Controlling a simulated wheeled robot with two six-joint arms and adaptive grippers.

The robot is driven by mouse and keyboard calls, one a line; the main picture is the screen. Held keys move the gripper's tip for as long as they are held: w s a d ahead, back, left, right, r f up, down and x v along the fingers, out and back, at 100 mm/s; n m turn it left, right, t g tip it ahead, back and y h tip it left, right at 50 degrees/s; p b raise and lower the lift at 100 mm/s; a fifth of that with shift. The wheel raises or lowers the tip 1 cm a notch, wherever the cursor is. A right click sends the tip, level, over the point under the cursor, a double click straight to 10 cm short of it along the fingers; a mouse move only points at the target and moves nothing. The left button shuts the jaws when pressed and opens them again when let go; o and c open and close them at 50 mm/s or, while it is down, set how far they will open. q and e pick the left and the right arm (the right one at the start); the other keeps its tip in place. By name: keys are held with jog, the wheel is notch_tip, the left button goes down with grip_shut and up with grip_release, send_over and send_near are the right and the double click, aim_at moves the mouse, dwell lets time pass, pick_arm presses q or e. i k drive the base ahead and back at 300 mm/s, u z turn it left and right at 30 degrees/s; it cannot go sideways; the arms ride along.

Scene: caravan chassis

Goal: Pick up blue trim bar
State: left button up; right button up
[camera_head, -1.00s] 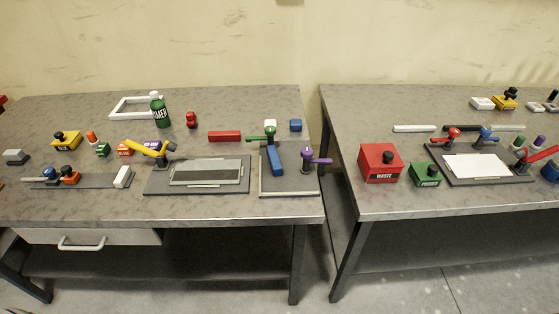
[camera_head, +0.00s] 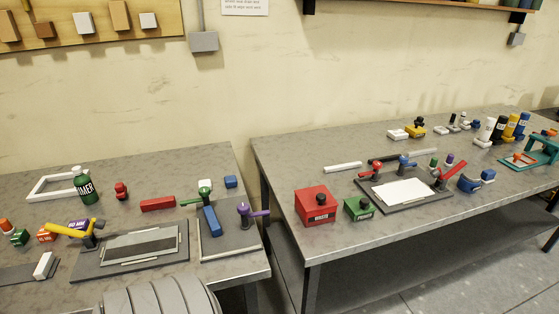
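A blue bar (camera_head: 211,221) lies on a grey fixture plate (camera_head: 241,239) at the right end of the left table. A green-handled clamp (camera_head: 203,199) is at its far end and a purple-handled clamp (camera_head: 248,211) stands to its right. I cannot tell whether the green clamp touches the bar. A small blue block (camera_head: 231,181) sits behind the fixture. Neither of my grippers is in view. A grey ribbed rounded part, probably of my own arm, shows at the bottom edge.
A red bar (camera_head: 157,204), green bottle (camera_head: 86,189) and yellow-handled clamp (camera_head: 75,229) are on the left table. The right table holds a red waste box (camera_head: 315,205), a green box (camera_head: 358,208) and a clamp fixture (camera_head: 430,200). A gap separates the tables.

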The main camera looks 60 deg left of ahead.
aim_at(215, 228)
jog(key=z, duration=0.2)
jog(key=i, duration=1.5)
jog(key=u, duration=3.2)
